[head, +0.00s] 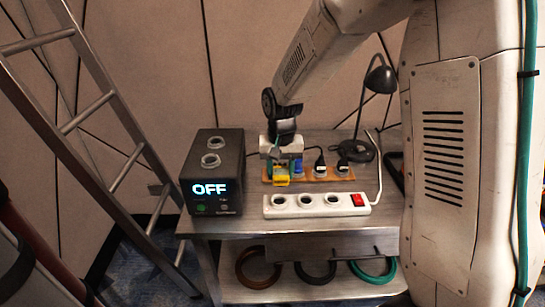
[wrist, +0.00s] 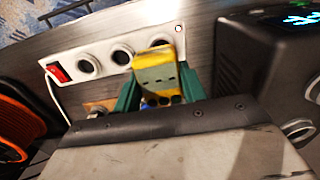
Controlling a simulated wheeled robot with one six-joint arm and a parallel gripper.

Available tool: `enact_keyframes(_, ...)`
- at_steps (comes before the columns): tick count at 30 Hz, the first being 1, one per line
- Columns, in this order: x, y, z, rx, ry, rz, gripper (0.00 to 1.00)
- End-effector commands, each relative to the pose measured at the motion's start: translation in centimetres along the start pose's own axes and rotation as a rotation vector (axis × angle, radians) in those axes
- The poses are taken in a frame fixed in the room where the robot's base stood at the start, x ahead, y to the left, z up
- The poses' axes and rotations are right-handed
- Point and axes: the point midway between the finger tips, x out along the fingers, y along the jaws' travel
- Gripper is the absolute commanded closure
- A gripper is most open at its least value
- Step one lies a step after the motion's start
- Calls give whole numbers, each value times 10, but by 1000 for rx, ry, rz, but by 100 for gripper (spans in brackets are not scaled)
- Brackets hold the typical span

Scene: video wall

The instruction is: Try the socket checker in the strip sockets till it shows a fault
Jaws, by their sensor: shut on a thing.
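The yellow socket checker (head: 281,178) is in my gripper (head: 280,169), whose green fingers are shut on its sides. The wrist view also shows the checker (wrist: 155,70) between the fingers of my gripper (wrist: 160,88). Dark marks show on it, but no lit lamp can be made out. The white strip (head: 350,211) lies on the table with three round sockets, all empty, and a red switch (head: 358,199) at its right end. In the head view the checker is just behind the strip's left end, apart from the sockets. The strip (wrist: 68,49) is partly covered by the checker in the wrist view.
An orange board (head: 309,180) with black plugs lies behind the strip. A black box (head: 213,171) reading OFF, with two round openings on top, stands left. A black lamp (head: 376,85) stands at the back right. A ladder (head: 103,103) leans left.

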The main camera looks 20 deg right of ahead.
Motion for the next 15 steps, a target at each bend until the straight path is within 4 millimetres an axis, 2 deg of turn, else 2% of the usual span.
enact_keyframes(5, 2, 0, 1, 8, -2, 1, 86)
enact_keyframes(15, 34, 1, 2, 8, -4, 2, 86)
